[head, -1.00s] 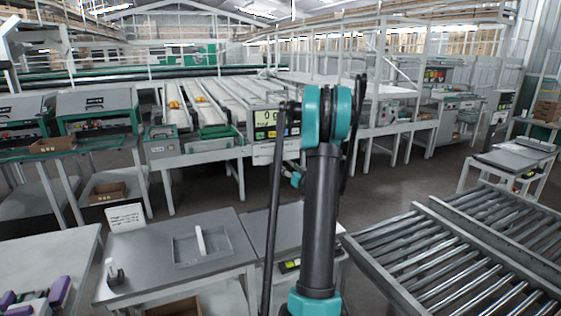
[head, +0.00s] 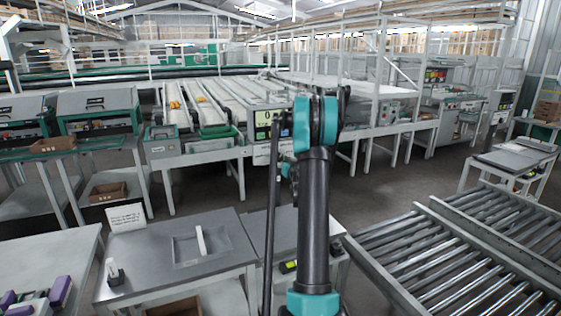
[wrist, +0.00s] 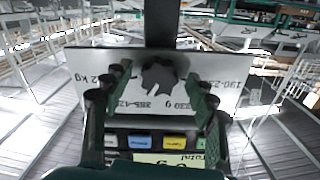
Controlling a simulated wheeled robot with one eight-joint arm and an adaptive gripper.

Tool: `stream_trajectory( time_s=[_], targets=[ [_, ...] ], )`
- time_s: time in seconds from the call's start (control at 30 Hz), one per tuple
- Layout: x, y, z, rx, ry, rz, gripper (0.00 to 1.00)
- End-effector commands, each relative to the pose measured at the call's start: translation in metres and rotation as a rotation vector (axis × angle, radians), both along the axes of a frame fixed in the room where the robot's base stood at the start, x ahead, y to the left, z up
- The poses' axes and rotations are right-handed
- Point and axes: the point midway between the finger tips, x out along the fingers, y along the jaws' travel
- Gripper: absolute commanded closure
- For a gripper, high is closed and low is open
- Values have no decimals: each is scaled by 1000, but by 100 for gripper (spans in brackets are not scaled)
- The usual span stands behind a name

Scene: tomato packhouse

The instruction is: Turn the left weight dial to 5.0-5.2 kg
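A dark, lobed dial (wrist: 162,76) sits on a white panel (wrist: 225,67) with printed weight labels, upside down in the wrist view. Whether it is the left dial I cannot tell, as only one dial shows. My gripper (wrist: 158,82) is open, with one finger on each side of the dial; a gap shows on both sides. The dial's pointer and setting cannot be read. A lit display (wrist: 180,159) and coloured buttons (wrist: 180,142) lie below the panel in this view. In the head view the display (head: 263,118) shows beside my arm, which hides my gripper and the dial.
A dark post (wrist: 162,22) rises beyond the dial in the wrist view. In the head view, a grey bench (head: 140,265) stands in front at left, and a roller conveyor (head: 450,260) at right. Sorting lanes (head: 205,100) lie behind. Bare floor shows between them.

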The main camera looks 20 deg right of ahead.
Motion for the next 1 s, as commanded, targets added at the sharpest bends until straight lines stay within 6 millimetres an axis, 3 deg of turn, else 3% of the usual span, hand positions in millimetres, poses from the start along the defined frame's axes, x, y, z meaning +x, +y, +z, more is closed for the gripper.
stream_trajectory(
  time_s=[0.03, 0.37, 0.67, 1.0],
  targets=[
    [0, 0, 0, 0, 0, 0, 50],
    [0, 0, 0, 0, 0, 0, 91],
    [0, 0, 0, 40, 1, 0, 91],
    [0, 1, 0, 263, 9, 0, 91]
  ],
)
